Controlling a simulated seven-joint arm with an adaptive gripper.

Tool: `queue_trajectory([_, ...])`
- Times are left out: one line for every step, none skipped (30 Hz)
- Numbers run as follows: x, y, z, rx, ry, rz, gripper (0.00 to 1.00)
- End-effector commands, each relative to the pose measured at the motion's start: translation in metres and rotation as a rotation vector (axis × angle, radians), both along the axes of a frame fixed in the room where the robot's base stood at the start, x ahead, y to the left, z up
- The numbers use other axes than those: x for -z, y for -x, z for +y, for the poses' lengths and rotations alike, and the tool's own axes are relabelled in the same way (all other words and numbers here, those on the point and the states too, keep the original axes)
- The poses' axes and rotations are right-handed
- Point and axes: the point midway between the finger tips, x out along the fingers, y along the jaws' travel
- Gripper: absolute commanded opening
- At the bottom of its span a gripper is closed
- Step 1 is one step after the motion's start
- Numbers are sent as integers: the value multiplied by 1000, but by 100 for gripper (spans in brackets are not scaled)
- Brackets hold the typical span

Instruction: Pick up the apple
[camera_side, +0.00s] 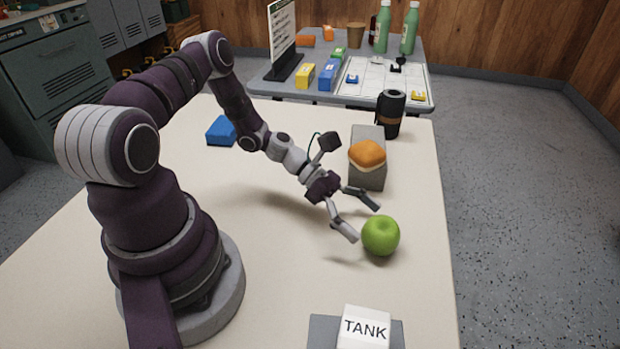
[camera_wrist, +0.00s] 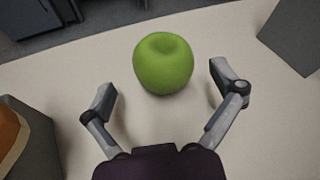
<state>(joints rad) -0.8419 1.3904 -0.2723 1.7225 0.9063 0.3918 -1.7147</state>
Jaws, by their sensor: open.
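A green apple (camera_side: 380,236) stands on the pale table near its right edge in the side view. It also shows in the wrist view (camera_wrist: 163,64), upright and a little beyond my fingertips, roughly centred between them. My gripper (camera_side: 362,219) is open and empty, low over the table. Its fingers are spread wide, one on each side of the line to the apple. The apple appears apart from both fingers.
A grey block (camera_side: 376,176) bears an orange-topped item (camera_side: 367,154) just behind my gripper. A black cylinder (camera_side: 390,113) stands farther back. A blue block (camera_side: 221,131) lies at the left. A white block marked TANK (camera_side: 366,327) rests on a grey piece (camera_side: 324,333) in front.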

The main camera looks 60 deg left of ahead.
Motion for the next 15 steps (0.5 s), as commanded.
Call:
queue_trajectory([3, 0, -11, 6, 3, 2, 93])
queue_trajectory([5, -2, -16, 5, 2, 1, 93])
queue_trajectory([7, -4, -21, 6, 1, 1, 93])
queue_trajectory([9, -6, -24, 5, 0, 0, 93])
queue_trajectory([10, -7, -27, 5, 0, 0, 93])
queue_trajectory([11, -8, -29, 4, -1, 0, 93])
queue_trajectory([12, -9, -29, 2, -1, 0, 93])
queue_trajectory([12, -9, -30, 2, -1, 0, 93])
queue_trajectory([12, -9, -30, 1, -1, 0, 93])
queue_trajectory([12, -9, -29, 1, -1, 0, 93])
queue_trajectory([12, -9, -29, 1, -1, 0, 93])
queue_trajectory([12, -9, -29, 1, -1, 0, 93])
queue_trajectory([12, -9, -29, 1, -1, 0, 90])
queue_trajectory([12, -9, -29, 1, -1, 0, 86])
queue_trajectory([12, -9, -29, 1, -2, -1, 81])
